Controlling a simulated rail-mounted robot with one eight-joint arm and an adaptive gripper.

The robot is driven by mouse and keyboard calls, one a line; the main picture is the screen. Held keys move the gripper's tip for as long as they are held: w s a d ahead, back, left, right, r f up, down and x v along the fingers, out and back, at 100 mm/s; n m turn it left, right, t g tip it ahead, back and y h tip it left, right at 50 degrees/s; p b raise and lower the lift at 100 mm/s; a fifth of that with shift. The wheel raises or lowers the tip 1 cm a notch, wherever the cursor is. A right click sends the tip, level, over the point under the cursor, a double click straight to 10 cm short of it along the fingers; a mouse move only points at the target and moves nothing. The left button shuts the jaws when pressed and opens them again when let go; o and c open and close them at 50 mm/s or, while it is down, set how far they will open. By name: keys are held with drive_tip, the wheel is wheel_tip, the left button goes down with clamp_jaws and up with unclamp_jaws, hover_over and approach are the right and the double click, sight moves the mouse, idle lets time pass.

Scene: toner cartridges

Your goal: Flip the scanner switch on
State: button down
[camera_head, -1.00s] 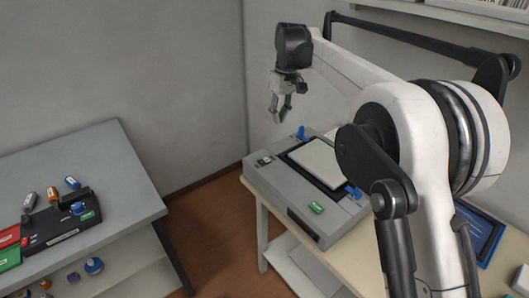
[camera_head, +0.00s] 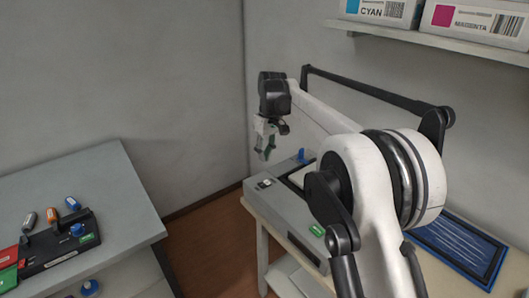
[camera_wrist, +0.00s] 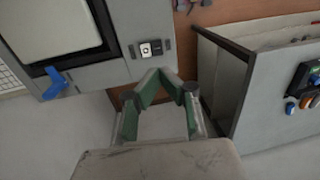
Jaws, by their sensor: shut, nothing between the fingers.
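The grey scanner (camera_head: 262,208) stands on the right-hand table, partly hidden behind my arm. Its small black-and-white switch (camera_head: 264,183) is on the top face near the left corner. In the wrist view the switch (camera_wrist: 150,48) sits on the scanner's grey border (camera_wrist: 105,72), just beyond my fingertips in the picture. I cannot tell which way it is set. My gripper (camera_head: 265,157) is above that corner, pointing down, apart from the switch. In the wrist view my gripper's green fingers (camera_wrist: 158,74) come together at the tips and hold nothing.
A blue latch (camera_head: 301,157) stands up on the scanner; it also shows in the wrist view (camera_wrist: 54,83). A lower grey table (camera_head: 110,190) with a black cartridge station (camera_head: 62,243) is at left, across a floor gap. A shelf with boxes (camera_head: 478,19) hangs above right.

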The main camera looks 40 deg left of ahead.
sight(261, 184)
drive_tip(key=f, duration=0.3)
drive_tip(key=f+p, duration=0.1)
drive_tip(key=f, duration=0.2)
drive_tip(key=s+f, duration=0.1)
drive_tip(key=f, duration=0.3)
drive_tip(key=shift+s+a, duration=0.1)
drive_tip(key=shift+a, duration=0.05)
